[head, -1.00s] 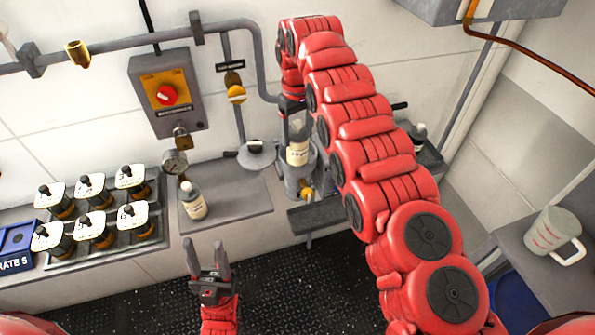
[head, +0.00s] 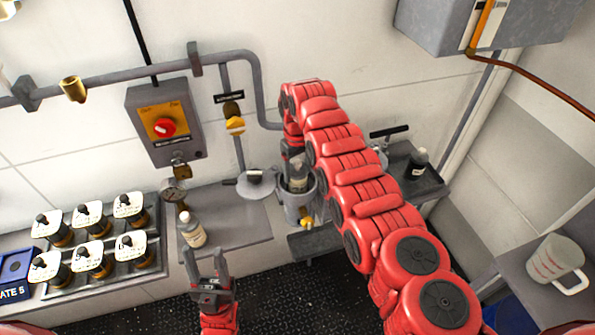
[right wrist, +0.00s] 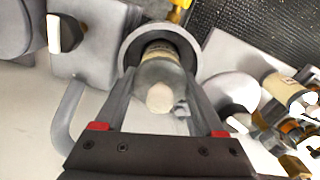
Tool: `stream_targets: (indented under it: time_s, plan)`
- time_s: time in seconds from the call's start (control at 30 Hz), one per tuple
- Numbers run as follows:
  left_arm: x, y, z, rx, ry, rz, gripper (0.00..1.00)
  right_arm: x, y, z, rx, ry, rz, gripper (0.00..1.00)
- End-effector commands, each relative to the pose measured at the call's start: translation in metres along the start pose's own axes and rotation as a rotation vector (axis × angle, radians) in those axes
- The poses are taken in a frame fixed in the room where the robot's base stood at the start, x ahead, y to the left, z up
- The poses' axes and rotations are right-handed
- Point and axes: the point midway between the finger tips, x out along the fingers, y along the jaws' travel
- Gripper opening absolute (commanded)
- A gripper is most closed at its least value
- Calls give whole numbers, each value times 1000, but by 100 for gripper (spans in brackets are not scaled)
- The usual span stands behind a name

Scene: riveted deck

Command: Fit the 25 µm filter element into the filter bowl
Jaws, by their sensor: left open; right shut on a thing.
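The filter element (head: 298,184), a pale cylinder with a cream label band, is held in my right gripper (head: 296,165). Its lower part is inside the grey filter bowl (head: 296,212). In the right wrist view the fingers of the gripper (right wrist: 160,85) are shut on the element's (right wrist: 162,72) sides, and its rounded pale end faces the camera. The bowl's rim (right wrist: 130,42) circles the far part of the element. How deep it sits is hidden. My left gripper (head: 210,268) is open and empty, in front of the counter.
A similar labelled bottle-shaped piece (head: 192,230) stands on the counter left of the bowl. A round grey lid (head: 258,184) lies beside the bowl. A mug (head: 555,262) is at right.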

Motion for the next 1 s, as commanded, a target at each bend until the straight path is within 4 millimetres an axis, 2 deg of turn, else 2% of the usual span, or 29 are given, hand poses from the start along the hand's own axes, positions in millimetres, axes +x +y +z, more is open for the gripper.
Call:
stream_targets:
  time_s: [0.1, 0.2, 0.93, 0.97, 1.0]
  plan:
    - [-1, 0, 0, 0, -1, 0, 50, 16, -1, 1, -1, -6, 0, 0]
    - [0, 0, 0, 0, 0, 0, 50, 22, -1, 0, -1, -2, 0, 0]
    - [-13, 1, 2, 0, 0, 0, 50, 34, 0, 0, -1, -1, 0, 0]
    - [-13, 1, 2, 0, 0, 0, 50, 34, 0, 0, -1, -1, 0, 73]
    - [-13, 1, 2, 0, 0, 0, 50, 34, 0, 0, -1, -1, 0, 80]
